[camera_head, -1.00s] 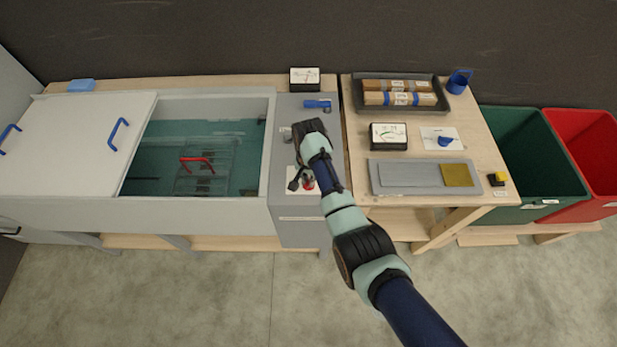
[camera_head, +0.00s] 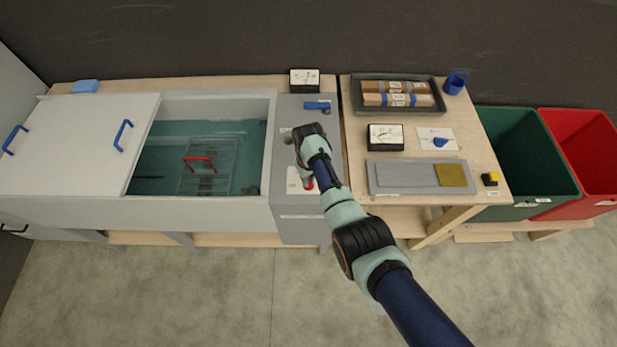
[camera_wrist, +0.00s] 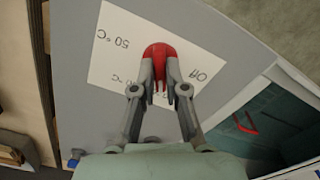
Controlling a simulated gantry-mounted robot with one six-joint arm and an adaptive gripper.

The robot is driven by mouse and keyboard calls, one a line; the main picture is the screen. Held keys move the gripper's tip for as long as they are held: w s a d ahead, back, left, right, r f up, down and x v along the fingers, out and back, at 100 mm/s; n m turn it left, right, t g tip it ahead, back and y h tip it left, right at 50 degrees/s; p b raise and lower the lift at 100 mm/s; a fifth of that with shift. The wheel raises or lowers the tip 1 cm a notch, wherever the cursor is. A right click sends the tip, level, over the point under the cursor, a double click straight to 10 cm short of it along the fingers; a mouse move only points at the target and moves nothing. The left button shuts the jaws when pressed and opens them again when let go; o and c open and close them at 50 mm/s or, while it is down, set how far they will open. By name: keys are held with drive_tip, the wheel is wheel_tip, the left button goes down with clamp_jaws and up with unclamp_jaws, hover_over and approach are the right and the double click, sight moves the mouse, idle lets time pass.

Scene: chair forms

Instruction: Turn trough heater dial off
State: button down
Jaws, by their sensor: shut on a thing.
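The red heater dial (camera_wrist: 160,55) sits on a white card (camera_wrist: 112,58) marked "50 °C" and "Off" on the grey panel beside the trough. My gripper (camera_wrist: 163,88) has its two grey fingers shut on the near part of the dial. The dial's rounded end shows beyond the fingertips, between the "50 °C" and "Off" marks. I cannot tell which mark it points to. In the head view, the red dial (camera_head: 309,184) and its card (camera_head: 294,182) are partly hidden by my arm. The trough (camera_head: 215,210) stands to the left with water inside.
A sliding lid (camera_head: 85,140) covers the trough's left part. A rack with a red handle (camera_head: 199,160) stands in the water. A blue handle (camera_head: 317,105) is on the panel behind. The wooden table (camera_head: 480,135) at right holds trays and boxes.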

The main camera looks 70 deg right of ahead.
drive_tip(key=n, duration=0.6)
drive_tip(key=shift+r+n+p, duration=0.1)
drive_tip(key=shift+n+p, duration=0.2)
drive_tip(key=shift+p, duration=0.1)
drive_tip(key=n, duration=0.5)
drive_tip(key=shift+n, duration=0.3)
drive_tip(key=c, duration=1.2)
unclamp_jaws()
wheel_tip(320, 180, up, 12)
drive_tip(key=shift+w, duration=0.1)
